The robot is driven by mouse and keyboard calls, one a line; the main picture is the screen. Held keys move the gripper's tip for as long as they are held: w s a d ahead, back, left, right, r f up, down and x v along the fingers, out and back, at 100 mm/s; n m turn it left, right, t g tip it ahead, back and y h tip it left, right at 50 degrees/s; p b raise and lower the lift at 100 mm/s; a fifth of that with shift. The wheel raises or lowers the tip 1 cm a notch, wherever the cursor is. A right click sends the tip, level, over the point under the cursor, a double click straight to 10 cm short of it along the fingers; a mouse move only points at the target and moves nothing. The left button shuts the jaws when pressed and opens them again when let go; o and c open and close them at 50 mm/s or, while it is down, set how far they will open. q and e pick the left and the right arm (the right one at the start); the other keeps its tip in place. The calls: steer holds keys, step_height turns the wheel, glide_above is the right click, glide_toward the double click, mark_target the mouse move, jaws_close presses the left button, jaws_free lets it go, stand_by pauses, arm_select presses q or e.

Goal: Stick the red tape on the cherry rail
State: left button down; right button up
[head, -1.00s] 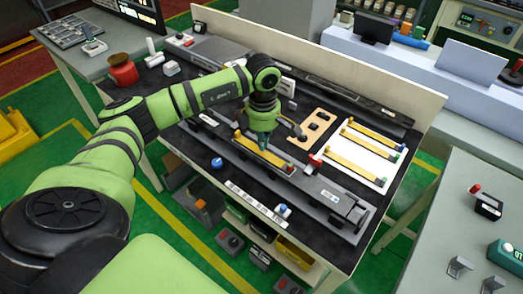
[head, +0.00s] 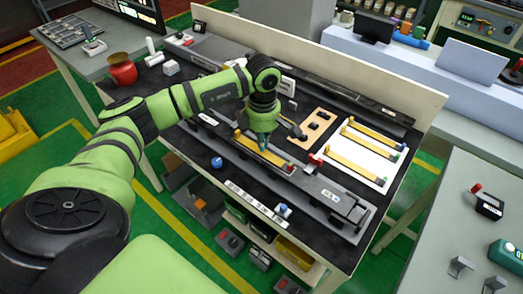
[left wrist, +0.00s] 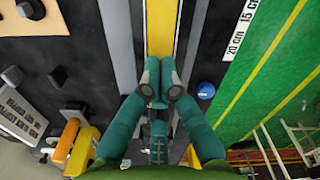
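A yellow strip (head: 275,158) with a reddish right end lies along the long grey rail (head: 228,143) at the middle of the bench. It also shows as a yellow band in the left wrist view (left wrist: 160,28). My left gripper (head: 264,148) is down over the middle of this strip. In the left wrist view its green fingertips (left wrist: 161,93) are together right over the strip, with nothing visible between them. Whether they touch the strip I cannot tell. A white label (head: 330,195) is on the grey rail's right part, too small to read. My right gripper is not in view.
A red clamp-like piece (head: 315,160) stands near the strip's right end. A tan board (head: 315,122), a blue knob (head: 217,162) and a black rail (head: 350,92) are nearby.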

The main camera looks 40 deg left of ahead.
arm_select(q)
steer(key=shift+f+b, duration=0.65)
steer(key=shift+f, duration=0.15)
stand_by(0.4)
stand_by(0.5)
steer(key=shift+r+p, duration=2.1)
steer(key=shift+r, duration=1.45)
